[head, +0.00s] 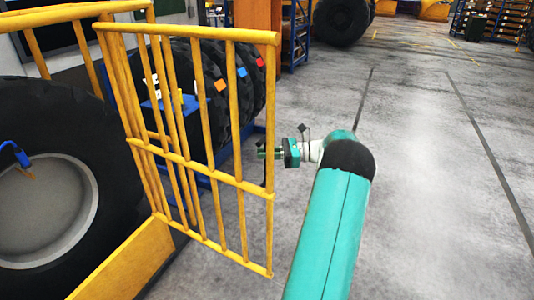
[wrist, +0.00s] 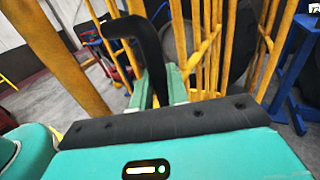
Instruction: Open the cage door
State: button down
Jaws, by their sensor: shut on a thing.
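The yellow barred cage door (head: 233,90) stands upright in the middle left of the head view. My gripper (head: 268,153) is at the door's right edge, at about mid-height. In the wrist view my gripper (wrist: 162,85) has its two green fingers close together at a black, bent handle (wrist: 150,42), and it is shut on that handle. The yellow bars of the door show behind the fingers. The exact contact is partly hidden by the fingers and the wrist body. How far the door stands from its frame is hard to tell.
A large tyre with a grey hub (head: 45,210) stands inside the yellow cage (head: 70,12) at left. Several tyres with coloured tags (head: 205,75) stand in a blue rack behind the door. An orange post (head: 258,15) rises behind. The grey floor (head: 430,170) at right is clear.

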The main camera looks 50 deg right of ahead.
jog(key=c, duration=1.4)
grip_release()
jog(key=shift+c, duration=0.2)
jog(key=v, duration=1.3)
jog(key=shift+s+d, duration=0.25)
jog(key=shift+s, duration=0.05)
